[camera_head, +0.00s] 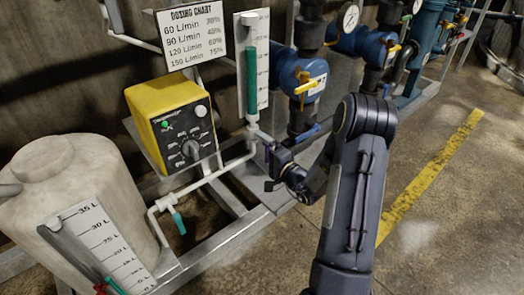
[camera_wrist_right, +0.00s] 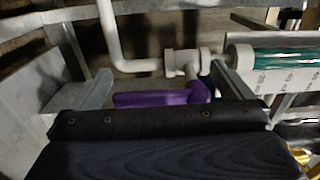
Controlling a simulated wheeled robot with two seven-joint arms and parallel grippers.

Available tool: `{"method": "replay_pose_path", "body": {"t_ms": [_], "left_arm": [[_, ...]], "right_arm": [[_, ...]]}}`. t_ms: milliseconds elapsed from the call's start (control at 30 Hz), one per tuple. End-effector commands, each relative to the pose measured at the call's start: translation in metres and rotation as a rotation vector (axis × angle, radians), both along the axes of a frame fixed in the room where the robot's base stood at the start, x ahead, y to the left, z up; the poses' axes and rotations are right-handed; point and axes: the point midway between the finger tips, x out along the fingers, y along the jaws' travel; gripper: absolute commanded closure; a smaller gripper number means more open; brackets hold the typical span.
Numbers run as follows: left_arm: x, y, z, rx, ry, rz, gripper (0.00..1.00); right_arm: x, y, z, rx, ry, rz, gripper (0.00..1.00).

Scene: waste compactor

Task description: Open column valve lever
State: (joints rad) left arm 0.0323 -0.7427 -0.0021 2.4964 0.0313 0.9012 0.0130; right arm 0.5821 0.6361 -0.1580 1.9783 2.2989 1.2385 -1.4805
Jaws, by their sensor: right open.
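The column (camera_head: 252,80) is a clear tube with green liquid on a white scale board. It also lies at the right of the right wrist view (camera_wrist_right: 270,52). The column valve lever (camera_wrist_right: 165,98) is purple and joins a white pipe fitting (camera_wrist_right: 183,62). In the right wrist view it lies between the two grey fingers of my right gripper (camera_wrist_right: 162,88), which is open. Contact with the lever cannot be told. In the head view my right gripper (camera_head: 265,160) is at the foot of the column and hides the lever there. My left gripper is out of view.
A yellow control box (camera_head: 168,115) stands left of the column, and a white tank (camera_head: 75,185) at far left. A teal lever (camera_head: 178,222) hangs from the lower pipe. Blue valves (camera_head: 300,75) stand to the right. The floor (camera_head: 450,230) at right is clear.

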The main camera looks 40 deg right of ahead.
Motion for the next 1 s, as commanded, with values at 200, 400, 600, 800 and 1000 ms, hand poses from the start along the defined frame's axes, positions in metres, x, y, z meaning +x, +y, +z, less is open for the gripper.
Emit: {"method": "replay_pose_path", "body": {"t_ms": [200,400,600,800,1000], "left_arm": [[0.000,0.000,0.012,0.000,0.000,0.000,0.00],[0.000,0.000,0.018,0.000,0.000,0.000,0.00],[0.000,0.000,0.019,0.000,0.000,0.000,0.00],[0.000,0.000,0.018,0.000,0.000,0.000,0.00],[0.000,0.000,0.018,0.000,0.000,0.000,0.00]], "right_arm": [[-0.035,-0.004,0.001,0.002,0.006,-0.005,0.00],[-0.064,-0.006,0.001,0.000,0.004,-0.003,0.00],[-0.074,-0.006,0.000,0.000,0.002,-0.002,0.00],[-0.074,-0.006,0.000,0.000,0.002,-0.001,0.00],[-0.074,-0.006,0.000,0.000,0.002,-0.002,0.00]]}}
